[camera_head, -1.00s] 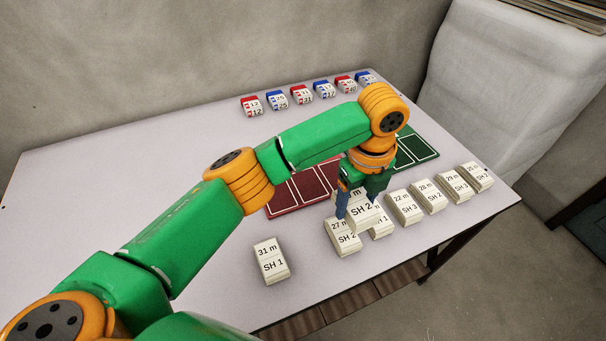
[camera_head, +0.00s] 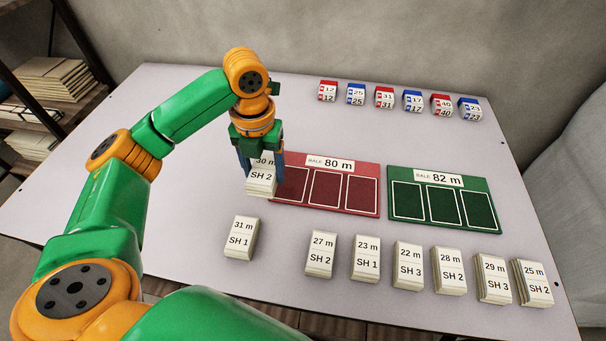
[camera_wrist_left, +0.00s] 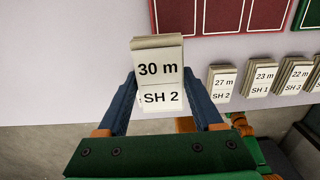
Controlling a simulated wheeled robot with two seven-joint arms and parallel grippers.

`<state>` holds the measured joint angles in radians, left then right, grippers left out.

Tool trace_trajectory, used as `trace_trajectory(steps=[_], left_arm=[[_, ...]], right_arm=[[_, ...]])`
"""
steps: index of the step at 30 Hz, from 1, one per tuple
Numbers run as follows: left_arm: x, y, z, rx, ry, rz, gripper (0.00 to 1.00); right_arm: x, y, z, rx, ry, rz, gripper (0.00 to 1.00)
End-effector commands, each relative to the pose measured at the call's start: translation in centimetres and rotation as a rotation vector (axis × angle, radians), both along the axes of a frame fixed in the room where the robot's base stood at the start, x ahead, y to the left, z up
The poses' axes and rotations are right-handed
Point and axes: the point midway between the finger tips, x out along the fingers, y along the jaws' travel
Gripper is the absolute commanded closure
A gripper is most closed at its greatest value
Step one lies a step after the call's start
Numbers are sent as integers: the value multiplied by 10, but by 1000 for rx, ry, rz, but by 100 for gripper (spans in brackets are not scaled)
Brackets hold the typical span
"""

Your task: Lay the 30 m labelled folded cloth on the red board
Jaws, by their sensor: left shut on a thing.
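My left gripper (camera_head: 262,165) is shut on the cream folded cloth labelled 30 m, SH 2 (camera_head: 262,181). It holds the cloth at the left end of the red board (camera_head: 373,200), in front of the board's left side in the head view. The cloth also shows between the fingers in the left wrist view (camera_wrist_left: 160,85), where it appears apart from the red board (camera_wrist_left: 225,45). The red board is marked 80 m and has white-outlined slots; the middle and right slots are empty, and the left one is partly hidden. My right gripper is not in view.
A green board (camera_head: 440,233) marked 82 m lies to the right with empty slots. A 31 m cloth (camera_head: 241,238), a 27 m cloth (camera_head: 320,254) and several others line the front. Red and blue numbered blocks (camera_head: 384,97) stand at the back. The table's left side is clear.

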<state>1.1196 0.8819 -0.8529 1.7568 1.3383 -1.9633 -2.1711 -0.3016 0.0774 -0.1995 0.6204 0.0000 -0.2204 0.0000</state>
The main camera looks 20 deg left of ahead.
Motion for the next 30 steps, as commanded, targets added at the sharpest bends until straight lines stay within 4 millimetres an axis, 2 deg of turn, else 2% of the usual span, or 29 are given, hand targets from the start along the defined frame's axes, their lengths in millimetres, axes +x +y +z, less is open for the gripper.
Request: trace_trajectory(steps=[3,6,10,14,19,30], left_arm=[[33,-7,-13,0,2,1,88],[52,-10,-40,2,4,1,88],[70,-13,-61,1,0,-1,88],[79,-14,-71,2,0,1,88],[81,-14,-101,4,1,1,88],[81,-14,-107,2,-1,2,88]], right_arm=[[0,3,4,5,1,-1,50],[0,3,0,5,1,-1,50],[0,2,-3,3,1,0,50],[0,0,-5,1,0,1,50],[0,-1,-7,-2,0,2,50],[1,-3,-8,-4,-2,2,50]])
